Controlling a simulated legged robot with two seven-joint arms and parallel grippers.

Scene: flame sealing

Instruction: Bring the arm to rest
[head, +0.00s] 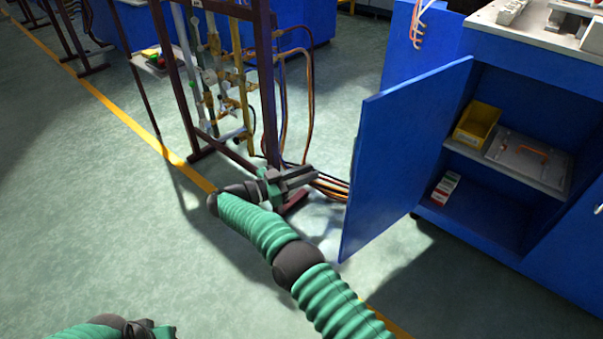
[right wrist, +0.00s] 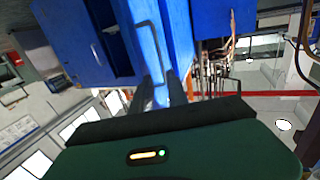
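My right gripper (head: 303,178) is in the middle of the head view, left of the open blue cabinet door (head: 395,160). In the right wrist view its two dark fingers (right wrist: 168,90) stand apart with blue showing between them, so it is open and holds nothing that I can see. The door's handle (right wrist: 137,42) shows beyond the fingers in that view. In the head view a gap of floor shows between fingertips and door. My left arm (head: 115,328) shows only in part at the bottom left; its fingers are out of view.
The open cabinet (head: 490,215) holds a yellow bin (head: 476,122), a grey lidded case (head: 528,158) and small boxes (head: 445,188). A dark metal rack (head: 183,85) with pipes and hoses stands just behind my right gripper. Cables lie on the floor by the door. Floor at the left is clear.

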